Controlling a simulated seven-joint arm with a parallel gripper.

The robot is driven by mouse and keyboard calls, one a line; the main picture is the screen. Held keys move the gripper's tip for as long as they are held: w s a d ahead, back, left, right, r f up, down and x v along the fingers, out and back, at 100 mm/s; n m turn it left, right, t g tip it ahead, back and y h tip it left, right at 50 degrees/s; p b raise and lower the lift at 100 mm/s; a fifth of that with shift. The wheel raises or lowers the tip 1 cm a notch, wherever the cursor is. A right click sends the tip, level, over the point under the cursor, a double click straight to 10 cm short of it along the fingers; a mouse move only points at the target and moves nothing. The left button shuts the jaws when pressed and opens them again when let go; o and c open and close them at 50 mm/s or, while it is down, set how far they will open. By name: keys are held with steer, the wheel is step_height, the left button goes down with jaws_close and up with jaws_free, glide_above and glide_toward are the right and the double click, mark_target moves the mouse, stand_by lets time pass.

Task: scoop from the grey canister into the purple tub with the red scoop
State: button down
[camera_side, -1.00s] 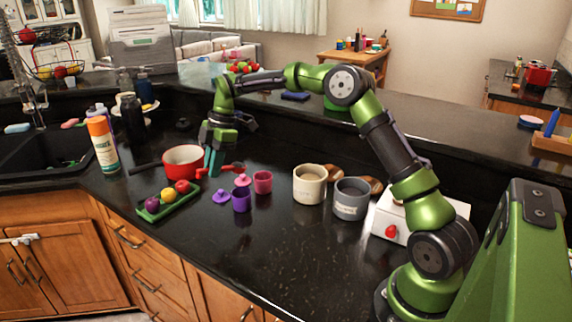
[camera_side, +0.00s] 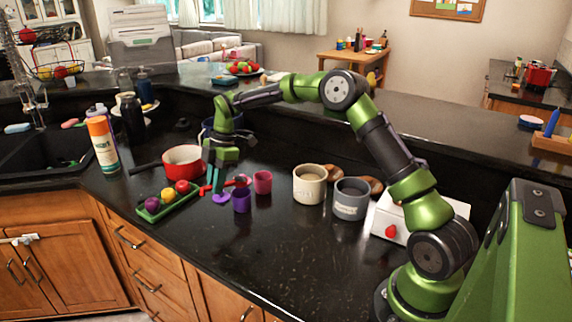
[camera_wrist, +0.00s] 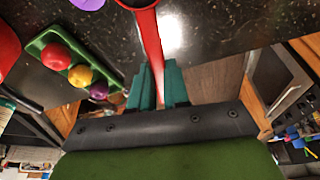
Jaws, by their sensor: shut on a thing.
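My gripper (camera_side: 217,187) is shut on the red scoop (camera_side: 239,182), just left of the tubs. The purple tub (camera_side: 241,201) stands upright on the counter, just below the scoop's bowl in the side view. I cannot tell how high the scoop is above it. A purple lid (camera_side: 221,199) lies left of the tub. The grey canister (camera_side: 351,199) stands further right, with a label on its front; its contents are not clear.
A cream canister (camera_side: 309,185) is left of the grey one, with wooden lids (camera_side: 371,186) behind. A red pot (camera_side: 183,161) and green tray of fruit (camera_side: 169,203) are at left. The front counter is clear.

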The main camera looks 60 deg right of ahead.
steer(key=t, duration=0.1)
steer(key=t+h, duration=0.1)
steer(key=t, duration=0.3)
steer(key=shift+s+a+f+m, duration=0.2)
steer(key=shift+s+f+m, duration=0.05)
steer(key=shift+m, duration=0.05)
steer(key=t, duration=0.2)
steer(key=t+h, duration=0.1)
steer(key=t, duration=0.1)
steer(key=shift+a+f, duration=0.15)
steer(key=shift+w+f+m+t+h, duration=0.15)
steer(key=shift+m+t+h, duration=0.45)
steer(key=shift+t, duration=1)
steer(key=shift+r, duration=2)
